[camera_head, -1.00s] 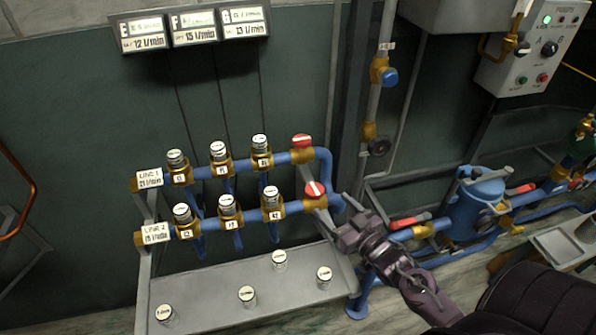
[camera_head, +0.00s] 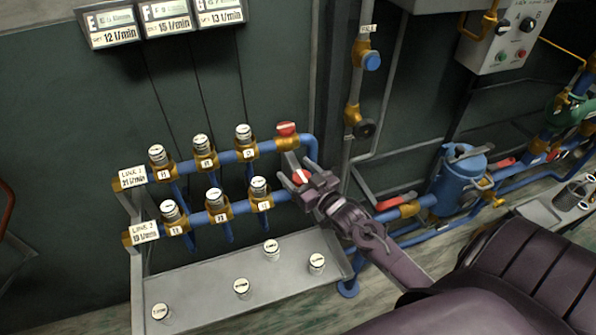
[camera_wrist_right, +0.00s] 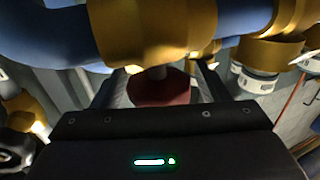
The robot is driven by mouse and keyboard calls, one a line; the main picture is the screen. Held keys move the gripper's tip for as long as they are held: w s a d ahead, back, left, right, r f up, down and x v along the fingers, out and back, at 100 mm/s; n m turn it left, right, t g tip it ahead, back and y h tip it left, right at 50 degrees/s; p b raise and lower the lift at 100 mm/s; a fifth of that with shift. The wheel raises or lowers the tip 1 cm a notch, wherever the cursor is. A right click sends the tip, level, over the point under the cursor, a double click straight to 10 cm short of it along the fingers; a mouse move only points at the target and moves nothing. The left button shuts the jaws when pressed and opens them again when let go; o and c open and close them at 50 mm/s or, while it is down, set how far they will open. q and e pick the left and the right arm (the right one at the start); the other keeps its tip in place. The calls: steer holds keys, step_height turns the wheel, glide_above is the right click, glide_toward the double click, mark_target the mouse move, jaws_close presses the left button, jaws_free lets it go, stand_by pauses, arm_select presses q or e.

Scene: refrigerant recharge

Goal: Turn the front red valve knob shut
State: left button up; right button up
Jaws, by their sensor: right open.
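The front red valve knob (camera_head: 301,177) sits at the right end of the lower blue pipe, with a white stripe on top. My right gripper (camera_head: 293,172) is open, with its fingers on either side of this knob. In the right wrist view the red knob (camera_wrist_right: 160,88) shows between the two fingers, below a brass valve body (camera_wrist_right: 150,35). I cannot tell whether the fingers touch it. The other red knob (camera_head: 286,129) sits behind, at the end of the upper pipe. My left gripper is not in view.
Several capped brass fittings (camera_head: 215,205) line both pipes left of the knob. A grey shelf (camera_head: 200,285) with several loose caps lies below. A vertical pipe with a blue knob (camera_head: 372,61) and a blue tank (camera_head: 460,180) stand to the right.

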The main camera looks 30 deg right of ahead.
steer(key=c, duration=1)
steer(key=shift+m+h, duration=0.3)
steer(key=shift+h, duration=0.1)
steer(key=shift+m+h+p, duration=0.4)
steer(key=shift+h, duration=0.3)
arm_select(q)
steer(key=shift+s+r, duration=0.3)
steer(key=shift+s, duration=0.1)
arm_select(e)
steer(key=shift+d, duration=0.1)
steer(key=o, duration=1)
